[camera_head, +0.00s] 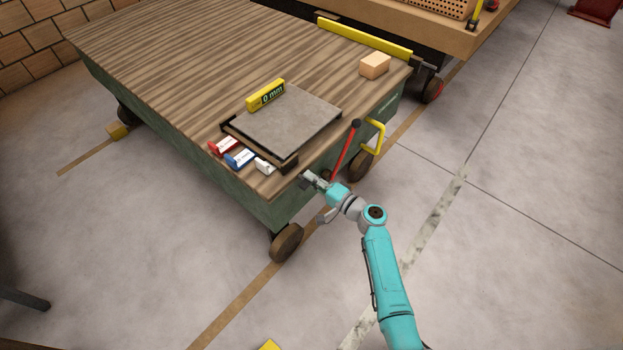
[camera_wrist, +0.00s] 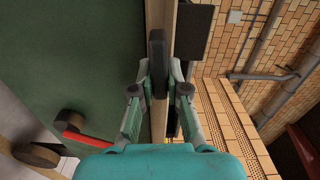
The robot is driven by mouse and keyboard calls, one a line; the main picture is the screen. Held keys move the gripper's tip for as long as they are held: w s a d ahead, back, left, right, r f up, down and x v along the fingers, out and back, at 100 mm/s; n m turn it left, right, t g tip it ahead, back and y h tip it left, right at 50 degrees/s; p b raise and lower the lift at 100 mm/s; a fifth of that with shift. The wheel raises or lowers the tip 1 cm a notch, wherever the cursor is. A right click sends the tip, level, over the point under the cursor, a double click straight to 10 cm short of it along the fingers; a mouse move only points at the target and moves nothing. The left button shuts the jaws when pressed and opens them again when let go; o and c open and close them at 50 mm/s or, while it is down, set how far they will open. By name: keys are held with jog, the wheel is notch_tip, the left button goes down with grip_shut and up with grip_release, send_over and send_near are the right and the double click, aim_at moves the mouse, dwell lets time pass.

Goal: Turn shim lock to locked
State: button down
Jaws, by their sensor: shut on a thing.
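My gripper (camera_head: 308,178) is at the near edge of the wooden-topped cart, beside the front corner of the grey plate (camera_head: 290,122). In the wrist view my gripper (camera_wrist: 158,84) has its two fingers closed on a dark upright bar, which looks to be the shim lock (camera_wrist: 157,50). The bar stands against the cart's wooden edge. The fingers hide its lower part, and I cannot read a locked or unlocked mark on it. A yellow block marked "0 mm" (camera_head: 266,95) stands at the plate's far edge.
A red lever (camera_head: 345,152) with a black knob rises right of my gripper; the wrist view also shows it (camera_wrist: 85,132). A yellow handle (camera_head: 376,137) is farther right. Red, blue and white shims (camera_head: 240,158) lie left of the plate. The floor at right is clear.

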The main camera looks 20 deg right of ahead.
jog(key=shift+f+m, duration=0.1)
jog(key=shift+m, duration=0.3)
jog(key=c, duration=1.2)
grip_release()
jog(key=shift+o, duration=0.2)
jog(key=shift+s+d, duration=0.1)
jog(key=v, duration=1.1)
jog(key=shift+s+d, duration=0.2)
jog(key=shift+s, duration=0.15)
